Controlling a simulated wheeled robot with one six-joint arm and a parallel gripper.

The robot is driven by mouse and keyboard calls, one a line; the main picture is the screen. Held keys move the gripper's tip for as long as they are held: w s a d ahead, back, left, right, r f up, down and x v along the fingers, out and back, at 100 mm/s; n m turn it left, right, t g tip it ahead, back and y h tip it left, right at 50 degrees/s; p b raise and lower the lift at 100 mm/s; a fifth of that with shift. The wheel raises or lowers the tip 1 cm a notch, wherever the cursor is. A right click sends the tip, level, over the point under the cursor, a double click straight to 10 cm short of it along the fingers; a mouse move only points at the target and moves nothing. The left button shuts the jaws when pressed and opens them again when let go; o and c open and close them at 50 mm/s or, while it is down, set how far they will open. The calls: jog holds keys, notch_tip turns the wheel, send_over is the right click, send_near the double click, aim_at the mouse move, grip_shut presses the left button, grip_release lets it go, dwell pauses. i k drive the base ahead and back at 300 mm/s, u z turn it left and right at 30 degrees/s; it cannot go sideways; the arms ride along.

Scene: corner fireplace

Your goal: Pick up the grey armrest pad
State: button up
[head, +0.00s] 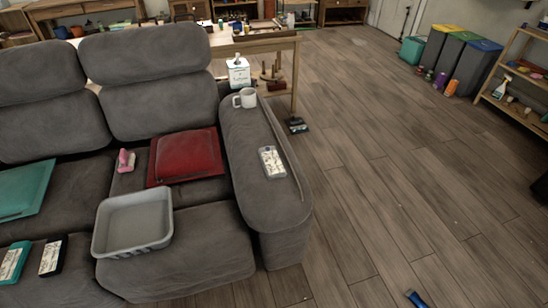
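The grey sofa's right armrest (262,205) shows in the head view, right of the seat cushions. Its rounded grey top has a thin raised edge (285,151) along the right side. I cannot tell whether this edge belongs to a separate grey pad or to the armrest itself. My gripper is not in view.
Wooden floor right of the sofa is mostly clear, with a blue object (416,299) at the bottom. Bins (472,72) stand far right.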

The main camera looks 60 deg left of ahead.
aim_at(273, 168)
jog(key=u, duration=0.4)
jog(key=i, duration=0.6)
jog(key=u, duration=1.4)
jog(key=i, duration=0.95)
jog(key=u, duration=0.25)
